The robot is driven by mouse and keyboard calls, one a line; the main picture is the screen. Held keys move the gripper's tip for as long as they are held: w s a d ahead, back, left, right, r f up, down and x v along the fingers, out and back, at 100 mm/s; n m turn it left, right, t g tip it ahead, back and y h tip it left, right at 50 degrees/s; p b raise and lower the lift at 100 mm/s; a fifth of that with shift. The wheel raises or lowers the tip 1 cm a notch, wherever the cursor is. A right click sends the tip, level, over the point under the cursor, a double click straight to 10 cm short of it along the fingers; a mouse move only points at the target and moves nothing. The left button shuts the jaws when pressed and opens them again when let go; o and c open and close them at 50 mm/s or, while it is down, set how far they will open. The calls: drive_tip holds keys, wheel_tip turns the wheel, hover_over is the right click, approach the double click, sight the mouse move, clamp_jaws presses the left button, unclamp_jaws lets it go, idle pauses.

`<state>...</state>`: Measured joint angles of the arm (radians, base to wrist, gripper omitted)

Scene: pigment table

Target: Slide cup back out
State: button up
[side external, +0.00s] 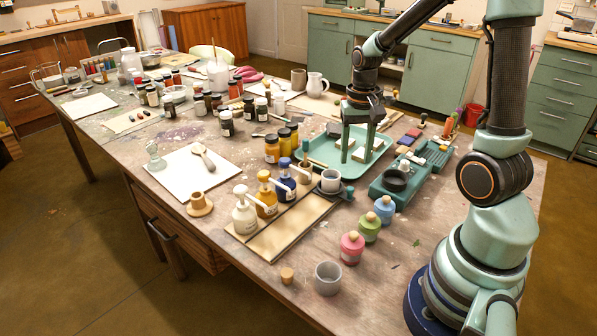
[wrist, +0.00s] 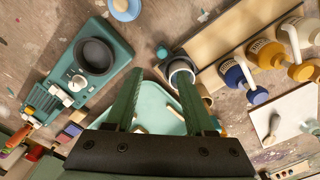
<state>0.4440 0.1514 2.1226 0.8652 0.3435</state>
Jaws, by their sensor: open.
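A grey-white cup (side external: 331,179) stands on a dark round base near the far end of the wooden strip, close to the blue pump bottle (side external: 286,185). In the wrist view the cup (wrist: 181,70) shows just beyond the tip of the right finger. My gripper (side external: 357,160) is open, fingers pointing down over the teal tray (side external: 312,146), behind and to the right of the cup. In the wrist view the gripper (wrist: 160,78) has nothing between its fingers except tray and table below. The cup's lower part is partly hidden there.
White (side external: 245,216) and yellow (side external: 267,200) pump bottles line up with the blue one. A teal device with a dark bowl (side external: 396,179) is to the right. Blue, green and pink jars (side external: 352,248) and another grey cup (side external: 328,278) stand nearer.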

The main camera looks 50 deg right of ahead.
wheel_tip(320, 180, up, 4)
drive_tip(key=shift+f, duration=0.25)
drive_tip(key=s+a+r+n+t, duration=0.1)
drive_tip(key=a+r+n+t, duration=0.1)
drive_tip(key=a+r+n, duration=0.2)
drive_tip(key=s+a+r+n+t, duration=0.2)
drive_tip(key=a+r+n, duration=0.3)
drive_tip(key=a, duration=0.6)
drive_tip(key=shift+t, duration=0.8)
idle(0.3)
